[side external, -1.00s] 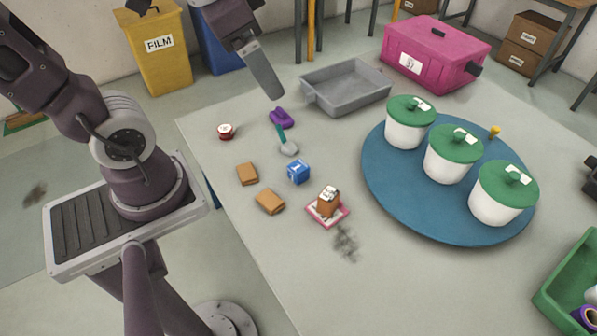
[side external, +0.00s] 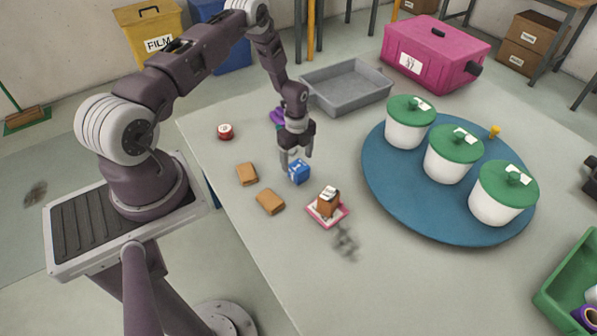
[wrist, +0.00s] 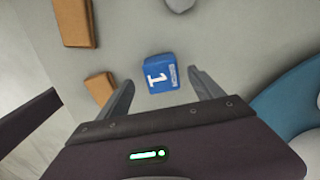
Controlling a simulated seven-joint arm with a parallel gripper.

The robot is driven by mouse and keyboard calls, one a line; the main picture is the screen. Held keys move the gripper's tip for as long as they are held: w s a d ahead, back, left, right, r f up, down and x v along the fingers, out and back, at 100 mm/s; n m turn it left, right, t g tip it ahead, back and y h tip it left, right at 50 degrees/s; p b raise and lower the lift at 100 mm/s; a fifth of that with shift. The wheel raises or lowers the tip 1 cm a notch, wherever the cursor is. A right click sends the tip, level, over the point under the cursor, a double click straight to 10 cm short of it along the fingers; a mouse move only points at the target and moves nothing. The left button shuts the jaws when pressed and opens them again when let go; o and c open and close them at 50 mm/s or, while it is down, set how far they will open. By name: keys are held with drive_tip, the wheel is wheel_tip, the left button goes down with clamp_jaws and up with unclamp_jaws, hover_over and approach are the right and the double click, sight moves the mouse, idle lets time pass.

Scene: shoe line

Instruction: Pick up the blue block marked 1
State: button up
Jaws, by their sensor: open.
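The blue block marked 1 (side external: 299,173) sits on the grey table, and its white 1 faces the camera in the wrist view (wrist: 160,73). My gripper (side external: 296,158) is open and points down just over the block in the side view. In the wrist view the two fingers of my gripper (wrist: 160,85) stand apart, one to each side of the block. The block lies between and slightly ahead of the fingertips. I cannot tell whether a finger touches it.
Two brown blocks (side external: 247,174) (side external: 270,202) lie left of the blue block. A brown item on a pink-edged square (side external: 343,217) stands close on its right. A blue round mat (side external: 400,211) with three green-lidded white pots is farther right. A grey tray (side external: 346,94) is behind.

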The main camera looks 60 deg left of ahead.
sight(299, 166)
drive_tip(key=f, duration=0.4)
drive_tip(key=shift+w+d+f, duration=0.15)
drive_tip(key=shift+d+f, duration=0.1)
drive_tip(key=shift+f, duration=0.05)
drive_tip(key=shift+c, duration=0.5)
